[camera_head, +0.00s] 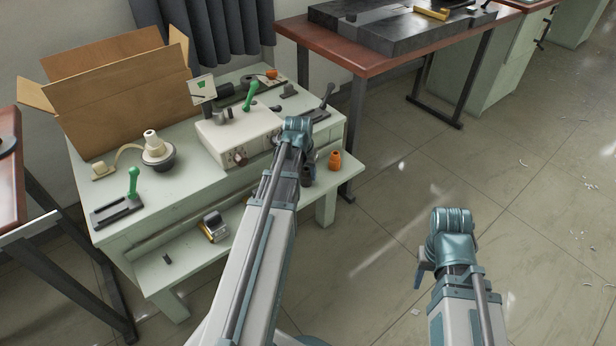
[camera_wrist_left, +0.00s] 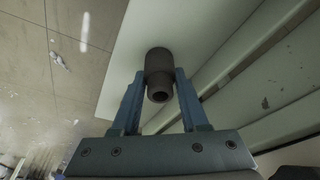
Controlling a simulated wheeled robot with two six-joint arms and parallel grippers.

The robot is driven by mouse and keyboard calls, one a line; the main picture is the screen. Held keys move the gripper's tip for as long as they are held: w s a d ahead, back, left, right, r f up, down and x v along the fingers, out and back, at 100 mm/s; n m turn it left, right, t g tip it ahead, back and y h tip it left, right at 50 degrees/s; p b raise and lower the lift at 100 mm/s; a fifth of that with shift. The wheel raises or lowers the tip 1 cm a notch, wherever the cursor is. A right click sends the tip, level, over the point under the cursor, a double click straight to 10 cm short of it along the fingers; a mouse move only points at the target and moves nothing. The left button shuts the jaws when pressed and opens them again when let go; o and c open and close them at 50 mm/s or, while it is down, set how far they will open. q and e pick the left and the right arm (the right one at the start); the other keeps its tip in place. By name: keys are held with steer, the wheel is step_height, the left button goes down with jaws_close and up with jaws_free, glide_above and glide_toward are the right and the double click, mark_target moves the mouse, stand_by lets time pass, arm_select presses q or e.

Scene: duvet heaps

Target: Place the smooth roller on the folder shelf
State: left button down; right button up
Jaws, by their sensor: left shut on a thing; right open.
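The smooth roller (camera_wrist_left: 158,64) is a dark grey cylinder with a narrower, hollow end. In the left wrist view it sits between the two blue fingers of my left gripper (camera_wrist_left: 160,82), which is shut on it. Behind it is the pale shelf (camera_wrist_left: 128,62), but I cannot tell whether they touch. In the head view my left gripper (camera_head: 302,170) is at the right end of the lower shelf (camera_head: 265,205) of the pale green bench, partly hidden by my arm. My right gripper (camera_head: 426,268) is over bare floor, open, its fingers mostly hidden.
An orange roller (camera_head: 335,160) stands on the shelf just right of my left gripper. A silver and yellow object (camera_head: 214,227) lies further left on it. The bench top holds a beige machine (camera_head: 237,133), a cardboard box (camera_head: 122,92) and green-handled levers. The floor at right is open.

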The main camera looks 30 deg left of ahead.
arm_select(q)
steer(key=shift+f, duration=0.15)
steer(key=shift+c, duration=2.1)
jaws_free()
steer(key=p+v, duration=1.1)
steer(key=v, duration=0.1)
steer(key=shift+r+p, duration=0.3)
steer(key=shift+p, duration=0.05)
